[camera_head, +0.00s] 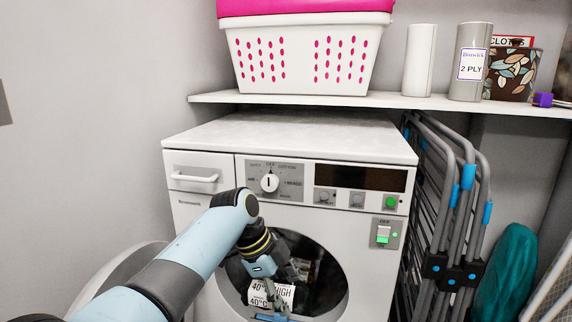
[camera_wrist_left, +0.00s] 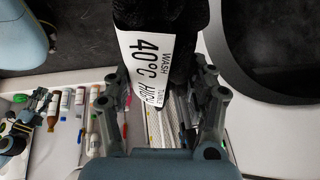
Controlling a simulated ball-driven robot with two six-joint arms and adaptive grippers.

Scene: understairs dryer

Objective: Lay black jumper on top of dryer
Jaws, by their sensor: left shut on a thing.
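The white dryer (camera_head: 289,171) stands against the wall, with a bare flat top (camera_head: 290,132) and its round front opening (camera_head: 325,290) showing dark inside. The open door (camera_head: 118,275) swings out to the left. My left gripper (camera_head: 275,290) is in front of the opening. It is shut on the black jumper (camera_wrist_left: 150,14), which bears a white label (camera_wrist_left: 146,66) reading WASH 40°C HIGH. The label also shows at the gripper in the head view. Most of the jumper is hidden there by the gripper and arm.
A shelf (camera_head: 300,99) overhangs the back of the dryer top and carries a white and pink basket (camera_head: 300,60) and canisters. A folded drying rack (camera_head: 450,200) stands close on the right. Several small bottles (camera_wrist_left: 65,103) lie below in the wrist view.

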